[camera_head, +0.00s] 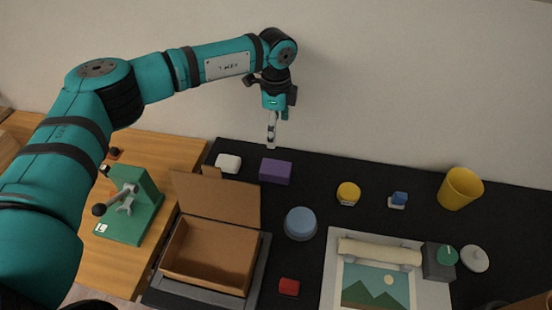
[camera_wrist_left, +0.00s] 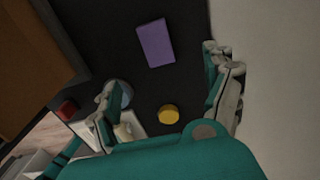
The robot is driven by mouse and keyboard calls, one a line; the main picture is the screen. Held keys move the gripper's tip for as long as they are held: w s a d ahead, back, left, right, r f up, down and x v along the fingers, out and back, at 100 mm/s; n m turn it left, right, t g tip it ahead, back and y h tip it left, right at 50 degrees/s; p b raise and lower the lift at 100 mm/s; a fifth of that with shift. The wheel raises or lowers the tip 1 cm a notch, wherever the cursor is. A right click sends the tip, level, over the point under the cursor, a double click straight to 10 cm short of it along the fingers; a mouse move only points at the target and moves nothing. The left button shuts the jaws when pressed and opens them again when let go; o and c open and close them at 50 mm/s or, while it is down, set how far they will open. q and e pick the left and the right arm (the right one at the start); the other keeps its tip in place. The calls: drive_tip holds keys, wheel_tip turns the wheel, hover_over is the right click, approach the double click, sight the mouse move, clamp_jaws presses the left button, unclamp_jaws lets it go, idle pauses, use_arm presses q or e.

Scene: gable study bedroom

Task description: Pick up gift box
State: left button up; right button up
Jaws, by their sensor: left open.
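A small purple box (camera_head: 276,171), the closest match for the gift box, lies on the black table mat (camera_head: 322,187) near the back wall. My left gripper (camera_head: 271,143) hangs pointing down above and behind it, apart from it and empty. In the left wrist view the purple box (camera_wrist_left: 156,43) lies ahead of and between the two open fingers (camera_wrist_left: 168,88), toward the top of the picture. Nothing hides the box in either view. My right gripper is not in view.
An open cardboard box (camera_head: 213,252) stands at front left of the purple box. A white block (camera_head: 228,163) is close on its left, a blue round container (camera_head: 300,223) in front, a yellow jar (camera_head: 348,193) to the right. The wall (camera_head: 400,80) rises close behind.

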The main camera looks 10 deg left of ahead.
use_arm(q)
drive_tip(key=b, duration=0.4)
hover_over(276, 168)
wheel_tip(276, 168, down, 6)
drive_tip(key=shift+f, duration=0.15)
drive_tip(key=f+b, duration=0.3)
drive_tip(key=f, duration=0.2)
drive_tip(key=shift+w+f, duration=0.1)
drive_tip(key=shift+w, duration=0.1)
drive_tip(key=shift+f+b, duration=0.35)
drive_tip(key=shift+b, duration=0.05)
wheel_tip(276, 168, down, 5)
drive_tip(key=b, duration=0.3)
drive_tip(key=shift+s+b, duration=0.1)
drive_tip(key=shift+b, duration=0.25)
drive_tip(key=shift+r, duration=0.15)
drive_tip(key=shift+c, duration=0.6)
drive_tip(key=c, duration=1.2)
